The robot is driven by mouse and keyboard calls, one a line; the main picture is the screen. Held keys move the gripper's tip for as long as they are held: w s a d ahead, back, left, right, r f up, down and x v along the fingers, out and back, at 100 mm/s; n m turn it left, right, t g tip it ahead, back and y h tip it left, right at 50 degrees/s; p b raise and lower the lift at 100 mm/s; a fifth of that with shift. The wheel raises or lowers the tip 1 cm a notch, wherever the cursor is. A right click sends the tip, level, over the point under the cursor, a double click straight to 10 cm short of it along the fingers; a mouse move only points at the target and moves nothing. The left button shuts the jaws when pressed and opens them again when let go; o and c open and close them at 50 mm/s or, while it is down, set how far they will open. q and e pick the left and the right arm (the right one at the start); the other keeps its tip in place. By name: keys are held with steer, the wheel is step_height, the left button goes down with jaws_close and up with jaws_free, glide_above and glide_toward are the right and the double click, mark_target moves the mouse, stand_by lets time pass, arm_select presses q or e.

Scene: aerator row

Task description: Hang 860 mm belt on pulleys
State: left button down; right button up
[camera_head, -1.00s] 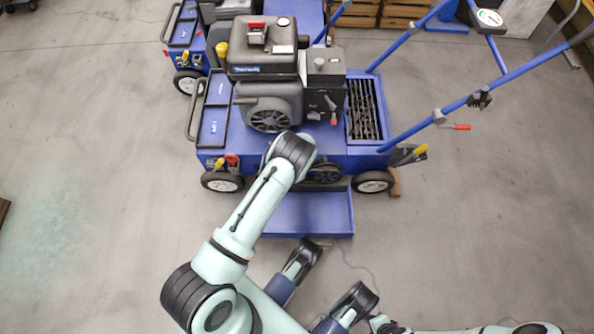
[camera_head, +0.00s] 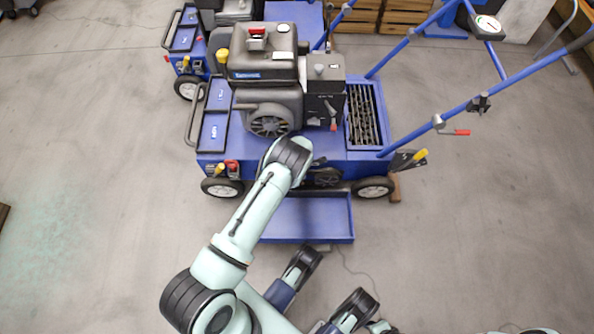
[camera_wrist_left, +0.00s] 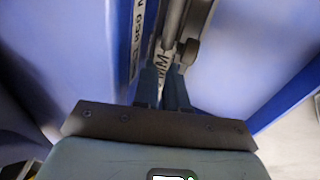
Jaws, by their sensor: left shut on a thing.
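A dark pulley (camera_head: 325,177) shows in the opening on that side, just right of the arm. I cannot tell whether the belt touches a pulley.
A second blue machine (camera_head: 186,60) stands behind. A blue tray (camera_head: 300,217) sits in front of the aerator. Blue handle bars (camera_head: 470,98) extend to the right. Wooden crates (camera_head: 405,15) stand at the back. The floor to the left is clear.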

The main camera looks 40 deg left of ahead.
arm_select(q)
steer(key=shift+f, duration=0.4)
stand_by(0.3)
steer(key=c, duration=1.1)
jaws_free()
steer(key=shift+w+r, duration=0.1)
steer(key=shift+a, duration=0.1)
steer(key=shift+w+r, duration=0.1)
steer(key=shift+r, duration=0.05)
arm_select(e)
steer(key=s+g, duration=0.2)
steer(key=s, duration=0.3)
arm_select(q)
steer(key=p+v, duration=0.5)
steer(key=v, duration=0.8)
steer(key=shift+s+d, duration=0.25)
steer(key=shift+s, duration=0.05)
arm_select(e)
steer(key=w+r+t, duration=0.3)
steer(key=w+r, duration=0.2)
steer(key=w, duration=0.4)
steer(key=shift+w+a+r+t, duration=0.3)
steer(key=shift+w+t, duration=0.05)
steer(key=shift+t, duration=0.05)
